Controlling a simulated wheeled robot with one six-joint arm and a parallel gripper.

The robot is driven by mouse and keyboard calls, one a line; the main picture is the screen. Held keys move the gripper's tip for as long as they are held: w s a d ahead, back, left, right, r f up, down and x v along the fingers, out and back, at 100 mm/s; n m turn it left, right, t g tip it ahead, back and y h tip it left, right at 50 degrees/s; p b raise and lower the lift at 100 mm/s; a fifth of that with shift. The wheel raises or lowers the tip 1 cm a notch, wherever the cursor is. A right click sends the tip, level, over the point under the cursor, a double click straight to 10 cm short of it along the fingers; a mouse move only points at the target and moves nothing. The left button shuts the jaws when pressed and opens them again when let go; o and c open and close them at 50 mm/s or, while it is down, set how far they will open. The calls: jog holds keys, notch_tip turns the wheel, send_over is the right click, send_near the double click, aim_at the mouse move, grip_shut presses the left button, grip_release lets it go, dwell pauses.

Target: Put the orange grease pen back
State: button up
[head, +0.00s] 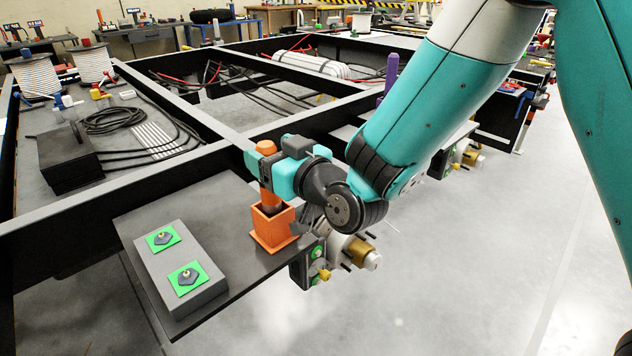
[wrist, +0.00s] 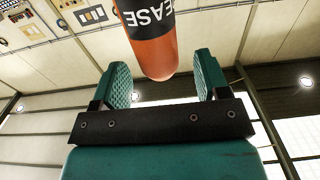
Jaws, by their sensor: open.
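The orange grease pen (head: 267,184) stands upright with its lower end inside the square orange holder (head: 272,232) on the dark shelf. Its top sticks up above my gripper (head: 265,166). The teal fingers are open, one on each side of the pen. In the wrist view the pen (wrist: 154,40) shows a dark label with the letters "EASE" and a rounded orange end. It lies between the spread fingers of my gripper (wrist: 158,82), with a gap on both sides. The pen's lower end is hidden in the holder.
A grey block (head: 180,262) with two green patches lies on the shelf (head: 150,205), left of the holder. A bracket with brass-coloured fittings (head: 357,252) sits just right of the shelf. Black chassis beams (head: 175,190) run behind. The floor at right is clear.

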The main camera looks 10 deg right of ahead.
jog(key=b+v, duration=1.4)
jog(key=b, duration=0.2)
jog(key=shift+d, duration=0.1)
jog(key=s+d+f+g+h, duration=0.1)
jog(key=s+f+g+h, duration=0.25)
jog(key=f+g, duration=0.5)
jog(key=s+d+f+g+h, duration=0.1)
jog(key=s+d+f+g, duration=0.2)
jog(key=s, duration=0.3)
jog(key=s+d+f+g+h, duration=0.1)
jog(key=s+d+f+g, duration=0.1)
jog(key=s+f+g, duration=0.25)
notch_tip(320, 180, up, 34)
jog(key=t+p, duration=0.1)
jog(key=p, duration=3.2)
jog(key=shift+s+p, duration=0.3)
jog(key=shift+s, duration=0.05)
